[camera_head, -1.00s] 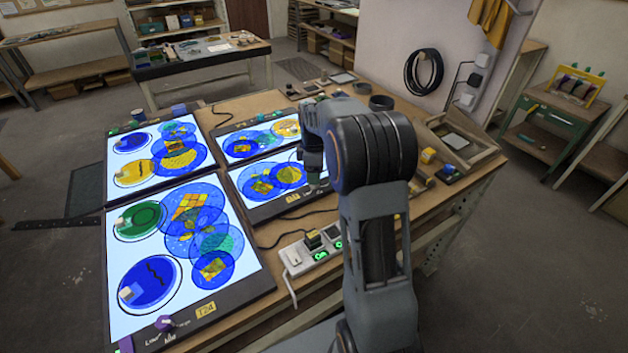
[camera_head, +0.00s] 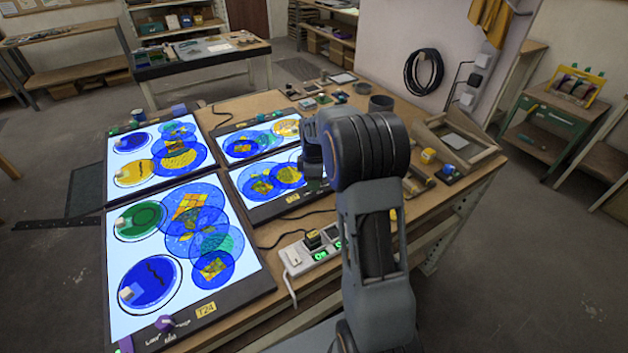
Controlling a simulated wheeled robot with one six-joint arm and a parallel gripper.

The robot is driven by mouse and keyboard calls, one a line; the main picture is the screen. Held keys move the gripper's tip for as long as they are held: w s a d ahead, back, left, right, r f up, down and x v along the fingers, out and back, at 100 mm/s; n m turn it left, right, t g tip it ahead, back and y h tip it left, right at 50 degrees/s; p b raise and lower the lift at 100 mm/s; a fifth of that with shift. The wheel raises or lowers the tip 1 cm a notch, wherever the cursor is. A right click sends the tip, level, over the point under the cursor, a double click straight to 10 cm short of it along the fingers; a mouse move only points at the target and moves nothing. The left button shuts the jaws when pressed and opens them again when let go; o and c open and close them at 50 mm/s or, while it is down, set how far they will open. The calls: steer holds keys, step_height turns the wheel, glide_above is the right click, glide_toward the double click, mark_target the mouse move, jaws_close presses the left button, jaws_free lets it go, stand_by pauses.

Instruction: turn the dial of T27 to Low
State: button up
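Several glowing light panels with overlapping blue, yellow and green glass circles lie on the wooden table. I cannot read T27 on any of them. The front left panel (camera_head: 130,240) reads T24 on its yellow label (camera_head: 206,310) and has a purple dial (camera_head: 165,322) with Low at its left. The middle front panel (camera_head: 262,212) has a small yellow label (camera_head: 292,198) too small to read. Its right end and any dial there are behind my arm. My gripper (camera_head: 313,172) is over that right end, mostly hidden by my arm, its fingers not clear.
A white power strip (camera_head: 298,257) with green lights and a cable lies in front of the middle panel. Small containers, a dark round dish (camera_head: 381,103) and a wooden frame (camera_head: 462,142) stand at the table's right. A back left panel (camera_head: 180,185) is lit.

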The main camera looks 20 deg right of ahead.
steer(key=c, duration=0.4)
steer(key=m, duration=0.5)
steer(key=shift+m, duration=0.4)
steer(key=m, duration=0.5)
steer(key=shift+w+d, duration=0.1)
steer(key=m, duration=0.6)
steer(key=shift+r+m, duration=0.1)
steer(key=shift+m, duration=0.3)
steer(key=m, duration=0.5)
steer(key=shift+d+m, duration=0.1)
steer(key=shift+m, duration=0.7)
